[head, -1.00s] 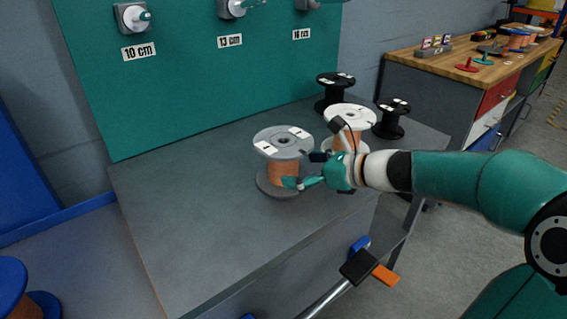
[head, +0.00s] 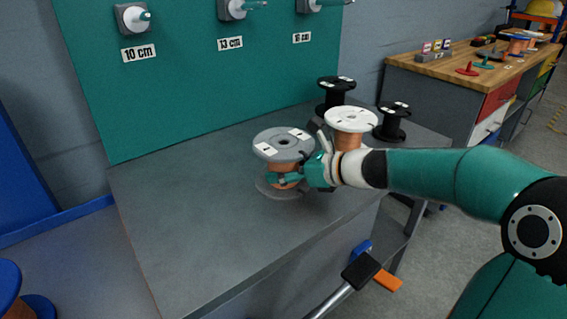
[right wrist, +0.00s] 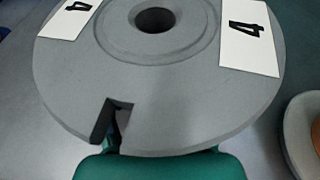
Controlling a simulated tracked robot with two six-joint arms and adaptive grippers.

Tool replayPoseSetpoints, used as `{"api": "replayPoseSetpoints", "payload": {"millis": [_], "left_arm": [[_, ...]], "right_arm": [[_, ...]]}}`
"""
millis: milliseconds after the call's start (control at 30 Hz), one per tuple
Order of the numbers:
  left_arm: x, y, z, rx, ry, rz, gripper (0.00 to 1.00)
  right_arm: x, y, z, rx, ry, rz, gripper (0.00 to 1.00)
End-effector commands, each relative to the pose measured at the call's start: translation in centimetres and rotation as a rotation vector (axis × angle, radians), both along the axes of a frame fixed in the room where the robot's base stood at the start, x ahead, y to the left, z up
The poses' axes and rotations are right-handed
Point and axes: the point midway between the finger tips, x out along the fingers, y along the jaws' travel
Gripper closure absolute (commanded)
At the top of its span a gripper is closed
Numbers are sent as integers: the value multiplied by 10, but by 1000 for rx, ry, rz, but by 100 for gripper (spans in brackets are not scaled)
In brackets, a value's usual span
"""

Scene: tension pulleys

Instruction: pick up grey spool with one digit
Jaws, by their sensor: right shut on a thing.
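The grey spool (head: 284,143) with copper-coloured wire stands upright on the grey table, white labels on its top flange. In the right wrist view its top flange (right wrist: 165,95) fills most of the picture, with a centre hole, a notch, and labels that each show a single digit, seemingly a 4. My right gripper (head: 286,179) comes in from the right and is shut on the wound middle between the flanges. In the right wrist view the green fingers (right wrist: 160,165) pass under the top flange, so their tips are hidden. My left gripper is not in view.
A white spool (head: 350,120) stands close behind my right wrist. Two black spools (head: 335,94) (head: 391,121) stand farther back. The grey table (head: 200,215) is clear at left and front. A green board (head: 190,75) with labelled pegs rises behind.

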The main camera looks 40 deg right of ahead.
Motion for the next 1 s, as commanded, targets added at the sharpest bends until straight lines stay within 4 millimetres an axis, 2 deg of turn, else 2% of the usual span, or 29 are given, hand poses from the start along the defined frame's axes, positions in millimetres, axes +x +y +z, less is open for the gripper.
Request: {"api": "replayPoseSetpoints", "payload": {"millis": [33, 167, 200, 467, 667, 833, 1000], "left_arm": [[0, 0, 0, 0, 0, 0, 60], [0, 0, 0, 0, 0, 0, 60], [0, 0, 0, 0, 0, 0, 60], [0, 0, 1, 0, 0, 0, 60], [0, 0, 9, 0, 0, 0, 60], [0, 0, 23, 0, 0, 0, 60], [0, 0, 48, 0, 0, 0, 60]], "right_arm": [[0, 0, 0, 0, 0, 0, 69], [0, 0, 0, 0, 0, 0, 91], [0, 0, 2, -1, -3, -1, 93], [0, 0, 3, -1, -3, -1, 93], [0, 0, 14, -3, -4, 0, 93], [0, 0, 38, -3, -6, 1, 93], [1, 0, 79, -5, -7, 1, 93]]}}
